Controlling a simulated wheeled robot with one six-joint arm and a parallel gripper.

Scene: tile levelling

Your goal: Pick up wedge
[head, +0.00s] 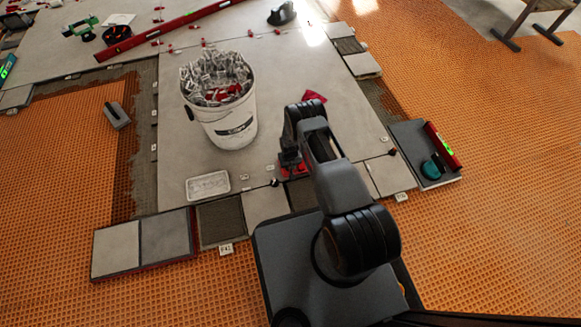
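My arm reaches forward over the large grey tile, and my gripper (290,163) points down near the tile's front edge. A red item (301,172) shows right under and beside the gripper. It may be a wedge or a holder of wedges, but the arm and gripper hide most of it. I cannot tell whether the fingers are open or shut, or touch it. Another red piece (314,97) lies on the tile behind my arm. Small red wedges (155,43) stand along the far tile joints.
A white bucket (232,130) full of clips stands left of my arm. A white tray (208,185) lies before it. A dark tile (408,137) at right bears a red level (443,146) and a teal tool (433,168). Orange matting (500,240) surrounds the tiles.

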